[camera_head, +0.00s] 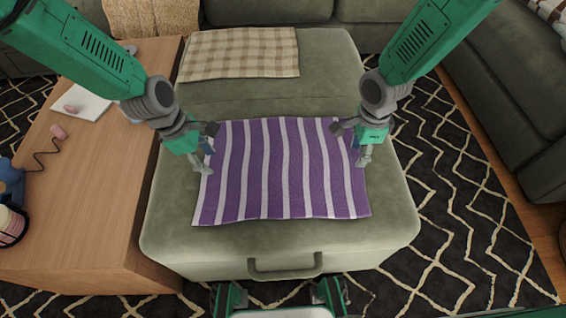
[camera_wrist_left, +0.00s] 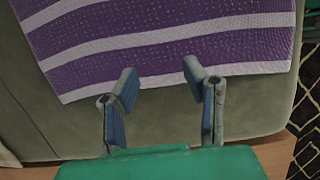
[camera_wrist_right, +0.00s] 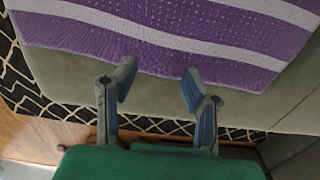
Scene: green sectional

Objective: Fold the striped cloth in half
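The purple and white striped cloth (camera_head: 283,172) lies flat and spread out on the green ottoman, its edges slightly wavy. My left gripper (camera_head: 207,150) is open at the cloth's left edge in the head view. In the left wrist view, the cloth (camera_wrist_left: 160,50) has its edge at the open fingertips (camera_wrist_left: 160,82), with nothing held between them. My right gripper (camera_head: 352,142) is open at the cloth's right edge. In the right wrist view, the cloth's purple edge (camera_wrist_right: 165,62) lies just beyond its empty fingertips (camera_wrist_right: 158,80). Whether the fingertips touch the cloth cannot be told.
The green ottoman (camera_head: 170,225) has bare room around the cloth, with a handle (camera_head: 285,268) at its front. A beige checked cloth (camera_head: 240,52) lies at its back. A wooden table (camera_head: 90,190) stands close on the left, with a white notepad (camera_head: 82,102). A sofa (camera_head: 510,100) is at right.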

